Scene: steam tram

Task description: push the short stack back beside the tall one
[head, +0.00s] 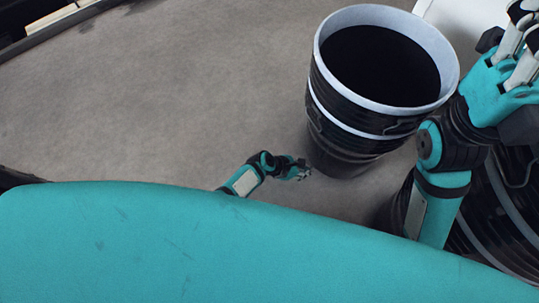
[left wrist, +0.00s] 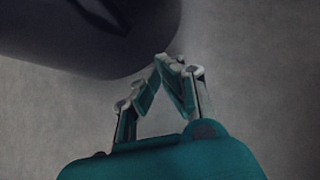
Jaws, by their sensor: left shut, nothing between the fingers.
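A stack of black buckets (head: 325,92) with a pale rim stands on the grey floor, right of centre in the head view. A second dark stack (head: 515,205) with pale bands is at the lower right, partly hidden by my right arm. The frames do not show clearly which is taller. My left gripper (head: 304,171) is low at the left foot of the first stack, shut and empty. In the left wrist view its fingertips (left wrist: 172,62) are close to the stack's dark rounded base (left wrist: 95,35); contact cannot be told. My right gripper (head: 518,45) is cut off at the right edge.
The grey floor (head: 170,100) left of the first stack is clear. A white object (head: 450,18) stands behind it at the top right. A low ledge (head: 60,18) lies at the top left.

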